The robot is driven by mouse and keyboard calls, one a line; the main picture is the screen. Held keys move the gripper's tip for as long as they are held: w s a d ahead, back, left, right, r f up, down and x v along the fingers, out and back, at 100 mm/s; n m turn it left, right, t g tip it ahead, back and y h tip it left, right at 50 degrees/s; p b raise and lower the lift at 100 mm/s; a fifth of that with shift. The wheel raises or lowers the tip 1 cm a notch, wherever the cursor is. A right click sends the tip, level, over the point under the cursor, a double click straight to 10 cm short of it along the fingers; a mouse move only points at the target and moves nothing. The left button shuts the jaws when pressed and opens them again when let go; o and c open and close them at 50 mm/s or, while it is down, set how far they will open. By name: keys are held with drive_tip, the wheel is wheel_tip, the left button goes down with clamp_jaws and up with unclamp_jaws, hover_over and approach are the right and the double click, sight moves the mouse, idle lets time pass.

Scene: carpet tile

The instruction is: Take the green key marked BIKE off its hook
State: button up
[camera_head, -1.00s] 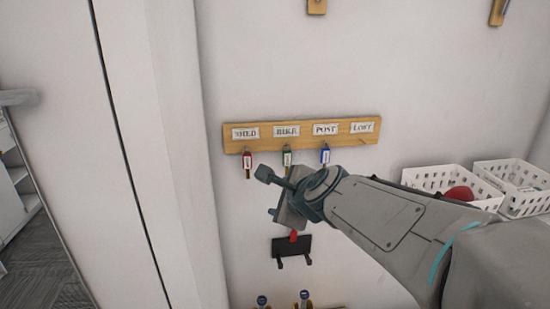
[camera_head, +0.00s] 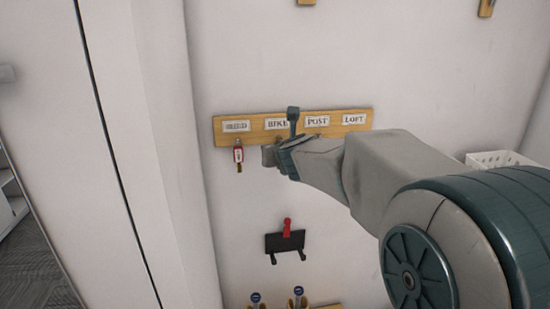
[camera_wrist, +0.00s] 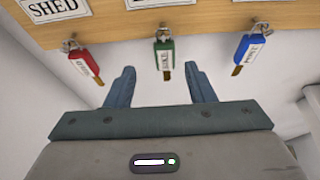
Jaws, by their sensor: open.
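The green key tag (camera_wrist: 164,53) hangs from its hook on the wooden key board (camera_head: 222,131) in the wrist view, below the middle label. A brass key tip shows under it. My gripper (camera_wrist: 162,82) is open, with one finger on each side of the green tag and nothing between them that I can see held. Whether the fingertips are level with the tag in depth I cannot tell. In the head view my gripper (camera_head: 281,132) is in front of the BIKE label (camera_head: 276,123) and hides the green key.
A red key tag (camera_wrist: 84,63) hangs left of my gripper and a blue one (camera_wrist: 250,48) right. The LOFT place (camera_head: 353,118) is at the board's right end. A black holder with a red item (camera_head: 285,242) is below. A white basket (camera_head: 497,159) stands right.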

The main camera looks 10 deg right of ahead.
drive_tip(key=x, duration=0.2)
drive_tip(key=b+x, duration=0.1)
drive_tip(key=x, duration=0.3)
drive_tip(key=shift+w+d, duration=0.1)
drive_tip(key=shift+d, duration=0.25)
drive_tip(key=shift+c, duration=0.3)
clamp_jaws()
